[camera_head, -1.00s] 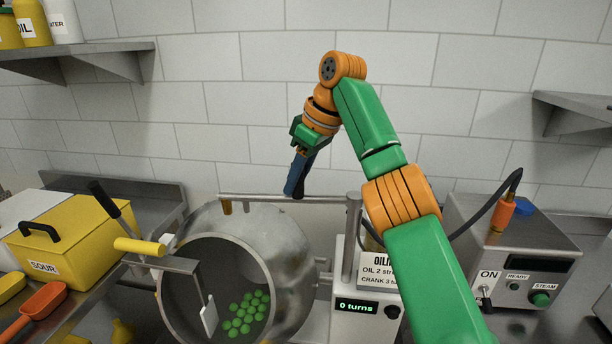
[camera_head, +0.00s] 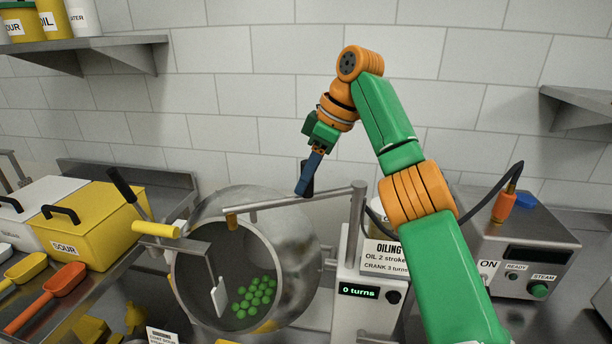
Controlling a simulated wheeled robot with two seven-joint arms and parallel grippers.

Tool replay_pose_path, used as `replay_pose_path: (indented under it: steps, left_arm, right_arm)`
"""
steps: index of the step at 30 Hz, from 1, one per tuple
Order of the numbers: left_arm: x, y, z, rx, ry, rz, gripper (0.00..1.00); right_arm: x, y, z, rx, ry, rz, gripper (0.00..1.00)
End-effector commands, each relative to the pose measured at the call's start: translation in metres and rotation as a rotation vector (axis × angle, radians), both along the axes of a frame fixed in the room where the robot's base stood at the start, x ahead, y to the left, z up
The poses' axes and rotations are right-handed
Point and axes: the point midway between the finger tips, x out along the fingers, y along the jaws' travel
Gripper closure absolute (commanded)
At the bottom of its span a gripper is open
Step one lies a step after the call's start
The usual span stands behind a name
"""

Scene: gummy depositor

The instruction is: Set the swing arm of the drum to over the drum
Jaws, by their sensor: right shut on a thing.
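The steel drum (camera_head: 297,228) is tilted with its mouth facing me, and green gummies (camera_head: 256,292) lie inside. The swing arm (camera_head: 275,203) is a thin metal bar running left from an upright post (camera_head: 357,215) on the control box. Its free end, with a short brass nozzle (camera_head: 231,222), shows in front of the drum's upper body, near the upper rim of the mouth. My right gripper (camera_head: 304,189) points down and is shut on the swing arm's dark handle (camera_head: 309,186), partly hidden by the blue fingers. My left gripper is not in view.
A crank with a yellow grip (camera_head: 156,229) stands left of the drum. The control box (camera_head: 365,310) reads "0 turns". A yellow SOUR bin (camera_head: 95,232) and an orange scoop (camera_head: 52,290) are at left. A steam box (camera_head: 515,250) is at right.

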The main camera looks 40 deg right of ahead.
Motion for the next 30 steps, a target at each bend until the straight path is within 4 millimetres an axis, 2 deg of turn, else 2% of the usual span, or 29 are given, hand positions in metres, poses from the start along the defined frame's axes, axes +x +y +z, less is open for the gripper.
replay_pose_path:
  steps: [6, 7, 10, 20, 30]
  left_arm:
    - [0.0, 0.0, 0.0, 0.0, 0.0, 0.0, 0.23]
    - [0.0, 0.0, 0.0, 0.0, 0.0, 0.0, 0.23]
    - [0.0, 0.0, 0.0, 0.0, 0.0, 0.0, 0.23]
    - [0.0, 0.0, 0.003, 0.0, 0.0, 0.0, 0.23]
    - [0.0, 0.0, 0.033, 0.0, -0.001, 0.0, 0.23]
  right_arm:
    - [0.0, 0.0, 0.001, 0.0, -0.005, 0.002, 1.0]
    - [0.0, 0.0, 0.002, 0.0, -0.005, 0.002, 0.66]
    - [0.0, 0.0, 0.001, 0.0, -0.005, 0.001, 0.39]
    - [-0.001, 0.0, 0.005, 0.0, -0.002, 0.001, 0.39]
    - [-0.019, -0.013, 0.06, -0.001, -0.004, -0.001, 0.39]
